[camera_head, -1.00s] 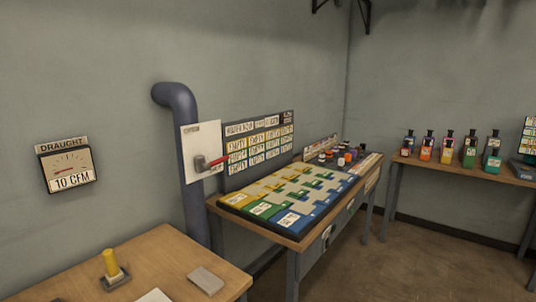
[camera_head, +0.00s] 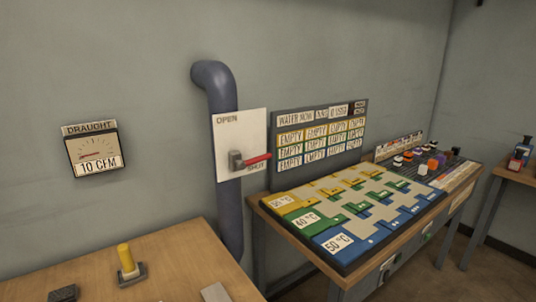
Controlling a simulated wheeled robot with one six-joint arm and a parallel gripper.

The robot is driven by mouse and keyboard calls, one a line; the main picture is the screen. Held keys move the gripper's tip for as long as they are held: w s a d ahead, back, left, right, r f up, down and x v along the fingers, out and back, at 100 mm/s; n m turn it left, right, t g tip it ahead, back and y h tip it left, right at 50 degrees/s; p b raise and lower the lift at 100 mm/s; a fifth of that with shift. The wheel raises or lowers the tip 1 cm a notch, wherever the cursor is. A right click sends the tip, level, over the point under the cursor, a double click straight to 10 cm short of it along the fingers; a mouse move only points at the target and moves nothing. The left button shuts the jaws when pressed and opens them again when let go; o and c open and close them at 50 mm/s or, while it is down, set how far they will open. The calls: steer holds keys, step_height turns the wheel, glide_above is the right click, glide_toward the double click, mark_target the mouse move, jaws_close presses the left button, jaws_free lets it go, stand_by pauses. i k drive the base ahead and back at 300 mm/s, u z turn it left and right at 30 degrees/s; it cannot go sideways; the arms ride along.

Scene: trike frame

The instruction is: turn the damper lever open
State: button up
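The damper lever (camera_head: 257,159) has a red handle and a grey hub. It sits on a white plate (camera_head: 239,125) marked OPEN at the top and SHUT at the bottom. The handle points right and nearly level, just above the SHUT mark. The plate is in front of a blue-grey duct pipe (camera_head: 226,105) on the wall. A draught gauge (camera_head: 95,150) on the wall at left reads 10 CFM. My gripper is not in view.
A wooden table (camera_head: 185,258) at front left holds a yellow-handled object (camera_head: 126,260). A workbench (camera_head: 270,222) right of the pipe carries a coloured board (camera_head: 335,250) with temperature labels. A dark status panel (camera_head: 325,168) stands behind it. Brown floor (camera_head: 457,265) shows at lower right.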

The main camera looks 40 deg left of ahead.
mark_target(241, 165)
steer(key=u, duration=0.55)
steer(key=i, duration=0.95)
steer(key=u, duration=0.7)
